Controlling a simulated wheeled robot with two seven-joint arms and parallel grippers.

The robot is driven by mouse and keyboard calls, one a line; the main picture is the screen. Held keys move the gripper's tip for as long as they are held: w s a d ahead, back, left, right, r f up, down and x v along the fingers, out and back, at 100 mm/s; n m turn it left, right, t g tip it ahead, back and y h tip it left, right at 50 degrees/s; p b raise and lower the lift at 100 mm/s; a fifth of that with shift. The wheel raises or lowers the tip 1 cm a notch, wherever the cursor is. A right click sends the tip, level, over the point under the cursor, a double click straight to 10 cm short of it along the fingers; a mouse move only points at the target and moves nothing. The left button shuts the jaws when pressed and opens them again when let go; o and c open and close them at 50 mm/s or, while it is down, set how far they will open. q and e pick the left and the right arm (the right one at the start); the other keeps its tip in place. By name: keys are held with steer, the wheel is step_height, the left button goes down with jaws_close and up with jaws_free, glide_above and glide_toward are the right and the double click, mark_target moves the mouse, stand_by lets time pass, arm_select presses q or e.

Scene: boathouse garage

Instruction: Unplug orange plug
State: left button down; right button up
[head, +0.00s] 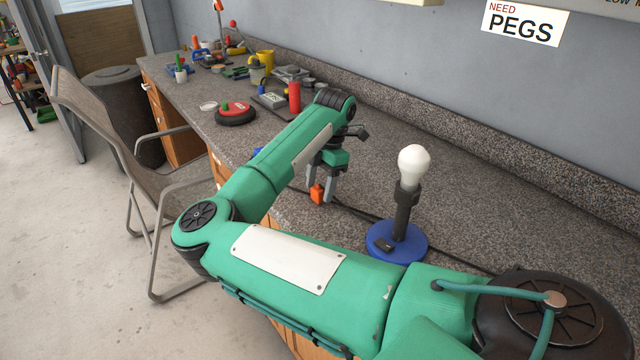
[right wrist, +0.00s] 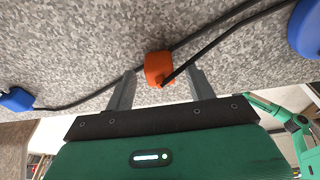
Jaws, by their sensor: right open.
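The orange plug (head: 317,193) is a small block on the granite counter, left of the lamp, with black cord at it. In the right wrist view the orange plug (right wrist: 158,66) lies between the fingertips of my right gripper (right wrist: 163,76). The fingers are apart, with a gap on each side of the plug. In the head view my right gripper (head: 320,191) reaches down over the plug, its fingers on either side. I cannot tell what the plug is joined to. My left gripper is not in view.
A lamp with a white bulb (head: 414,166) and blue base (head: 412,241) stands right of the plug. A blue piece (right wrist: 17,98) on a black cord lies at the left in the wrist view. A red bottle (head: 295,97) and clutter stand farther back.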

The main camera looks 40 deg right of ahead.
steer(key=shift+d+r, duration=0.15)
steer(key=shift+r, duration=0.45)
arm_select(q)
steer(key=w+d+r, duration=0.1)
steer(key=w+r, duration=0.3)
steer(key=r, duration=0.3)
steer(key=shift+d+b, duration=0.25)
steer(key=shift+b, duration=0.05)
arm_select(e)
steer(key=v, duration=1.2)
steer(key=shift+r, duration=0.35)
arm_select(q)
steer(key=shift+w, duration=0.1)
arm_select(e)
jaws_close()
